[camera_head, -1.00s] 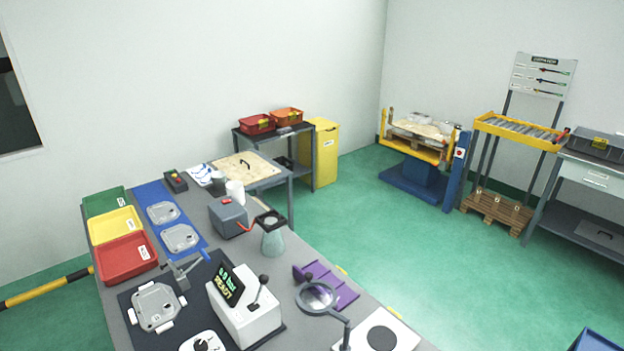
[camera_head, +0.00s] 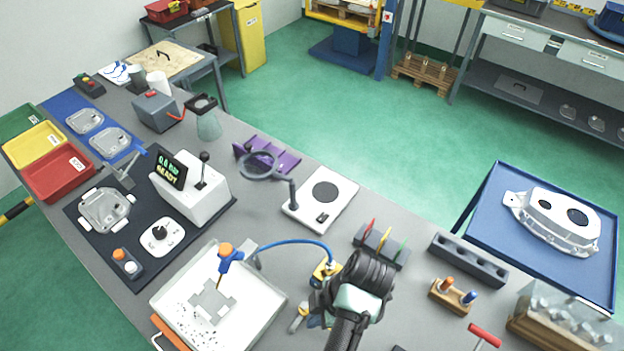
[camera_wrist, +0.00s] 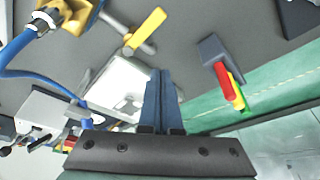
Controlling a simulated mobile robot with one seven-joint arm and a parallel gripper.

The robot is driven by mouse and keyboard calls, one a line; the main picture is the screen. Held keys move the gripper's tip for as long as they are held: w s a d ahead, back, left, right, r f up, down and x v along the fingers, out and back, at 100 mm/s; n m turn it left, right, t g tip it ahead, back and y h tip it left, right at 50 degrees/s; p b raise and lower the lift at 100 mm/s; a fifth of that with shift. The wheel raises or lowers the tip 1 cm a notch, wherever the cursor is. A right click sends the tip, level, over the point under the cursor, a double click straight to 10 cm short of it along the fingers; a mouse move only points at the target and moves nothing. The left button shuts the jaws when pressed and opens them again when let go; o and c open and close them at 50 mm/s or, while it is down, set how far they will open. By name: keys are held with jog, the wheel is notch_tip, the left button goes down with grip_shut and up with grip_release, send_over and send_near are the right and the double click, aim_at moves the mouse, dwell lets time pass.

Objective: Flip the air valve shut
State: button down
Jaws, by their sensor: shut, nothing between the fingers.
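The air valve (camera_head: 325,272) stands on the bench. It has a yellow body with the blue hose (camera_head: 290,242) joined to it, and my wrist hides part of it in the head view. In the wrist view the brass-yellow fitting (camera_wrist: 68,14) with the hose is at the top left. A yellow lever (camera_wrist: 148,30) sticks out beside it, near the top middle. My gripper (camera_wrist: 164,72) is shut and empty, its fingers together below the lever in the picture. I see no clear contact with the lever. The head view hides my fingertips.
A gauge rack (camera_head: 382,245) with red, yellow and green pieces stands right of the valve. A white scale (camera_head: 320,200) and a magnifier (camera_head: 258,166) lie behind it. A white tray (camera_head: 270,300) is to the left. A dark block (camera_head: 468,260) stands further right.

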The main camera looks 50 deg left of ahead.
jog(key=shift+a+v, duration=0.25)
jog(key=shift+v, duration=1)
jog(key=shift+s+d+r, duration=0.1)
